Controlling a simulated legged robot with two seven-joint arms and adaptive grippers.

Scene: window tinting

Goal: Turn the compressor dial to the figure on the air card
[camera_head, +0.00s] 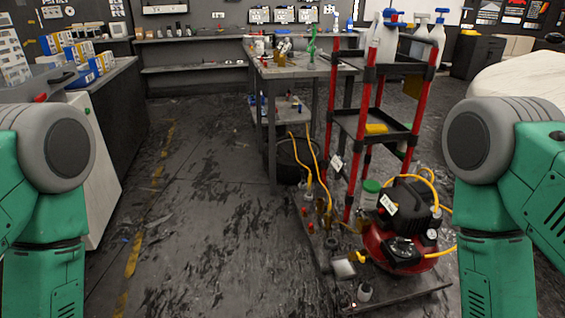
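The compressor (376,240) is a red and black unit with a yellow hose, standing on a low dark platform at the right. A dark round dial (403,249) shows on its front, but its marks are too small to read. A small white card (388,204) is on the compressor. Another white tag (336,165) hangs by the red cart. I cannot read the figure on either, or tell which is the air card. My green arms rise at the left and right edges of the view, well apart from the compressor. Neither gripper is in view.
A red-framed cart (408,138) with spray bottles stands behind the compressor. A workbench (300,68) with a black bucket (296,160) beside it is further back. A small bottle (364,292) is near the platform's front edge.

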